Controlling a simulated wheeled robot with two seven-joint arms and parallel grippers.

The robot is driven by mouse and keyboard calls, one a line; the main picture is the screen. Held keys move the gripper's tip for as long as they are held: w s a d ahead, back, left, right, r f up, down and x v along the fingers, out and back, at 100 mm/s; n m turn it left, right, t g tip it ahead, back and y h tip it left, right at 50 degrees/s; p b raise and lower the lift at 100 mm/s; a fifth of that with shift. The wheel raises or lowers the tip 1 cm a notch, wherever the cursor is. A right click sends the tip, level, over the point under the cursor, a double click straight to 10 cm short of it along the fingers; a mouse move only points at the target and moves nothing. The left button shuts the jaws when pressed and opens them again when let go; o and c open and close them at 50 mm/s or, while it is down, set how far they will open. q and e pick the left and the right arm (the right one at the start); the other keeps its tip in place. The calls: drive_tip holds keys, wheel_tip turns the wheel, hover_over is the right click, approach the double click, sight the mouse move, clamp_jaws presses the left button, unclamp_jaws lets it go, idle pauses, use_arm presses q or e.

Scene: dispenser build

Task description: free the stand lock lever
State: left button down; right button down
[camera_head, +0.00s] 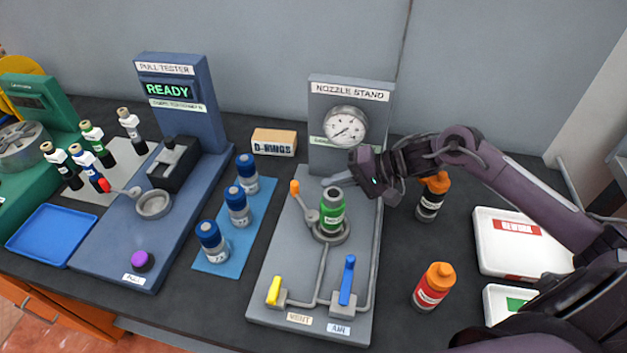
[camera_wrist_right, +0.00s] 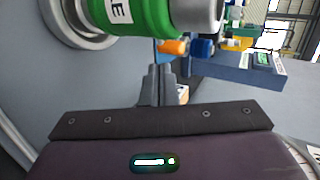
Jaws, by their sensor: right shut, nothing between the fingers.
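The nozzle stand (camera_head: 360,100) is a grey panel and base with a round gauge. Its lock lever (camera_head: 297,190) has an orange knob and a grey arm reaching to the round holder beside a green canister (camera_head: 332,212). The canister stands upright in the holder. My right gripper (camera_head: 328,182) is shut and empty, just behind the canister top and to the right of the lever, apart from the knob. In the right wrist view the fingers (camera_wrist_right: 160,82) point toward the orange knob (camera_wrist_right: 174,47), below the green canister (camera_wrist_right: 130,15). My left gripper is out of view.
A yellow lever (camera_head: 274,291) and a blue lever (camera_head: 347,280) stand at the stand's front. Blue-capped bottles (camera_head: 238,206) on a blue mat are to the left. Orange-capped bottles (camera_head: 434,286) and white trays (camera_head: 520,248) are to the right. The pull tester (camera_head: 180,100) stands further left.

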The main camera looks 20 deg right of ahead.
drive_tip(key=w+a, duration=0.1)
drive_tip(key=a, duration=0.1)
drive_tip(key=w+a+p, duration=0.1)
drive_tip(key=a, duration=0.1)
drive_tip(key=shift+w+f, duration=0.15)
drive_tip(key=shift+w, duration=0.15)
drive_tip(key=shift+w, duration=0.1)
